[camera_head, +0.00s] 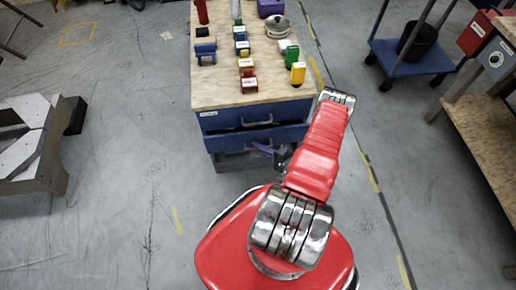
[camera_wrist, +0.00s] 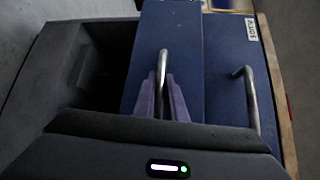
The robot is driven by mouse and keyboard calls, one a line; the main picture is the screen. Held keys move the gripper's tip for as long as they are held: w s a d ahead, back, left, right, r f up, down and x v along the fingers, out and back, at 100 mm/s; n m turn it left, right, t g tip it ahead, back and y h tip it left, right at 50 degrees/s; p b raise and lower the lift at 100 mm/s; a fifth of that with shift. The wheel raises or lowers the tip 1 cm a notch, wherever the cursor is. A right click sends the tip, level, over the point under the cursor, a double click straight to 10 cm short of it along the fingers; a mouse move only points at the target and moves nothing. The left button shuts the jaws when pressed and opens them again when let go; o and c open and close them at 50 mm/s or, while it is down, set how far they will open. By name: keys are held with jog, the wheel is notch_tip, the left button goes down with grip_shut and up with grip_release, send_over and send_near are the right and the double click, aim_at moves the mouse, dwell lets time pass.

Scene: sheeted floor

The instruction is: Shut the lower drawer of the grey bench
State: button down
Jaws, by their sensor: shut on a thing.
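The bench (camera_head: 222,88) has a wooden top and blue drawer fronts. The upper drawer (camera_head: 222,121) has a bar handle, which also shows at the right of the wrist view (camera_wrist: 250,98). The lower drawer (camera_head: 224,143) is below it and seems to stand out a little; its exact gap is hard to tell. In the wrist view its blue front (camera_wrist: 190,60) fills the middle. My gripper (camera_wrist: 165,98) has its purple fingers shut on the lower drawer's metal handle (camera_wrist: 162,62). In the head view my arm partly hides the gripper (camera_head: 264,149).
Small coloured items stand on the bench top, among them a yellow one (camera_head: 298,73) and a pot (camera_head: 278,28). A blue trolley (camera_head: 412,62) and a wooden-topped table (camera_head: 484,140) are at the right. A pallet-like stand (camera_head: 36,150) is at the left. Floor between is clear.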

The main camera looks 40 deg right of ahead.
aim_at(258, 140)
jog(key=shift+f, duration=0.1)
dwell(0.3)
jog(key=shift+w+d, duration=0.6)
jog(key=shift+w, duration=0.2)
jog(key=shift+w+d, duration=0.55)
jog(key=shift+w, duration=0.25)
jog(key=c, duration=1.8)
grip_release()
jog(key=shift+d, duration=0.1)
jog(key=v, duration=1.3)
jog(key=shift+s, duration=0.4)
